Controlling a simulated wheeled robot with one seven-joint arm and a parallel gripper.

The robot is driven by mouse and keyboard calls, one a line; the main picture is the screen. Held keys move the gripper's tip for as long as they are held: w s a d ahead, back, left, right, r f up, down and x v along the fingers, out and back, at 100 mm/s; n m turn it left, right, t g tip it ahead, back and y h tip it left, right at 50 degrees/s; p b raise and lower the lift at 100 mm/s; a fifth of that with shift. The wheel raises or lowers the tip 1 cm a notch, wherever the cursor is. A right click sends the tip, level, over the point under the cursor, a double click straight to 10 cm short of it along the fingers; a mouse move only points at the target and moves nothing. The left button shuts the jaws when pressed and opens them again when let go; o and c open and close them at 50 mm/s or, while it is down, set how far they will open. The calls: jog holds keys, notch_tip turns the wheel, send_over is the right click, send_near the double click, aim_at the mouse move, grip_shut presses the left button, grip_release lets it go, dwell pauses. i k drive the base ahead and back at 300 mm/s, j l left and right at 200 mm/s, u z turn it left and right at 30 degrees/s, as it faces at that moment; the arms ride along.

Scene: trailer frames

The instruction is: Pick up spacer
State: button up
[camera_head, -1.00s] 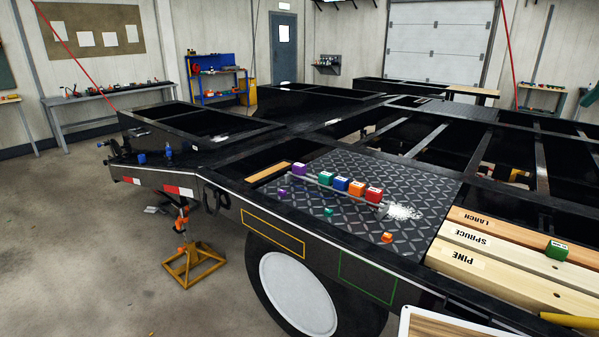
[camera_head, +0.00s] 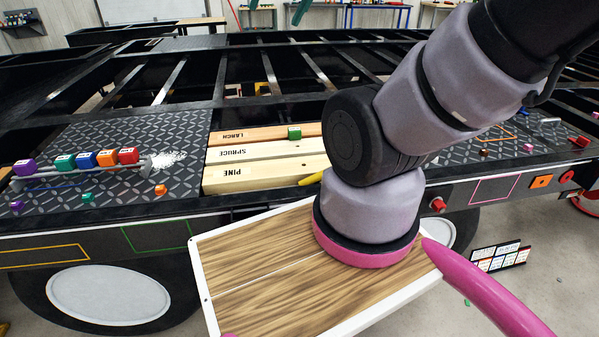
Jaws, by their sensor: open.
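No part in view is clearly the spacer. Labelled cubes in a row stand along a grey rail on the dark tread plate (camera_head: 100,150) at left: purple (camera_head: 25,167), green (camera_head: 65,163), blue (camera_head: 86,160), orange (camera_head: 106,158) and red (camera_head: 128,156). Smaller pieces lie in front of them: purple (camera_head: 16,206), green (camera_head: 87,198) and orange (camera_head: 161,190). A green block (camera_head: 294,132) sits on the planks. Thick lower links of my arm cross the right half of the view. My gripper is out of view.
Planks marked larch (camera_head: 245,136), spruce (camera_head: 285,150) and pine (camera_head: 270,176) lie side by side, with a yellow item (camera_head: 311,179) at their near edge. White granules (camera_head: 165,159) lie by the rail. Open frame bays lie behind. Small parts, including a red one (camera_head: 579,141), are at right.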

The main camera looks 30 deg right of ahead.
aim_at(24, 167)
jog(key=j+u, duration=0.2)
jog(key=j, duration=0.3)
jog(key=j+u, duration=0.2)
jog(key=j, duration=0.3)
jog(key=i+j+u, duration=0.25)
jog(key=j, duration=0.2)
jog(key=i+u, duration=0.35)
jog(key=i, duration=0.15)
